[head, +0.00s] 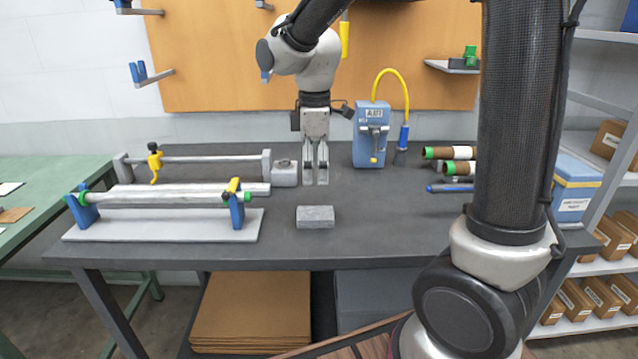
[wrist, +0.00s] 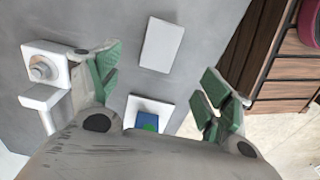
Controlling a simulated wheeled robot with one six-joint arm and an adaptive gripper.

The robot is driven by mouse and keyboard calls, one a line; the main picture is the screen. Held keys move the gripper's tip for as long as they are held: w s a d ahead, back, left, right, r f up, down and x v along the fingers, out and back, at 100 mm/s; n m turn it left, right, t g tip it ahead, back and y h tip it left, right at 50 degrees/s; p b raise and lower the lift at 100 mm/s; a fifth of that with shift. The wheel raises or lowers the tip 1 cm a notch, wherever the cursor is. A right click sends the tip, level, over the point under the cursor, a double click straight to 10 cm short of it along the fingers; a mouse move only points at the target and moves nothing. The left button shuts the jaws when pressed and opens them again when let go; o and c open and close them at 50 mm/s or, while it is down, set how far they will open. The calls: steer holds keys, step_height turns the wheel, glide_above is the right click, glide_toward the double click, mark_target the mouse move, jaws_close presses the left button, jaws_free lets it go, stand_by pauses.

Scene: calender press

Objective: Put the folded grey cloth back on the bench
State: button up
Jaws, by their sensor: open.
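The folded grey cloth (head: 315,217) lies as a flat rectangular block on the dark bench (head: 390,225), near the front edge, right of the roller press. It appears to be the pale rectangle (wrist: 161,45) in the wrist view. My gripper (head: 315,183) is open and empty, pointing down above the bench and, in the head view, just behind the cloth. In the wrist view my gripper (wrist: 160,82) shows its green-padded fingers spread wide. The cloth lies beyond them and is apart from both.
The roller press (head: 165,225) stands left of the cloth, with a small grey block (head: 285,174) near my gripper. A blue box device (head: 369,140) with a yellow hose and several tubes (head: 450,153) stand at the back right. The bench right of the cloth is clear.

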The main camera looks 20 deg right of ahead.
steer(key=s+d+r+m+t, duration=0.2)
steer(key=s+d+r+m, duration=0.1)
steer(key=s+d+m, duration=0.4)
steer(key=s+d+r+m+t, duration=0.2)
steer(key=s+d+r+m, duration=0.2)
steer(key=s+d+m, duration=0.3)
steer(key=s+d, duration=0.1)
steer(key=s, duration=0.4)
steer(key=shift+r, duration=0.1)
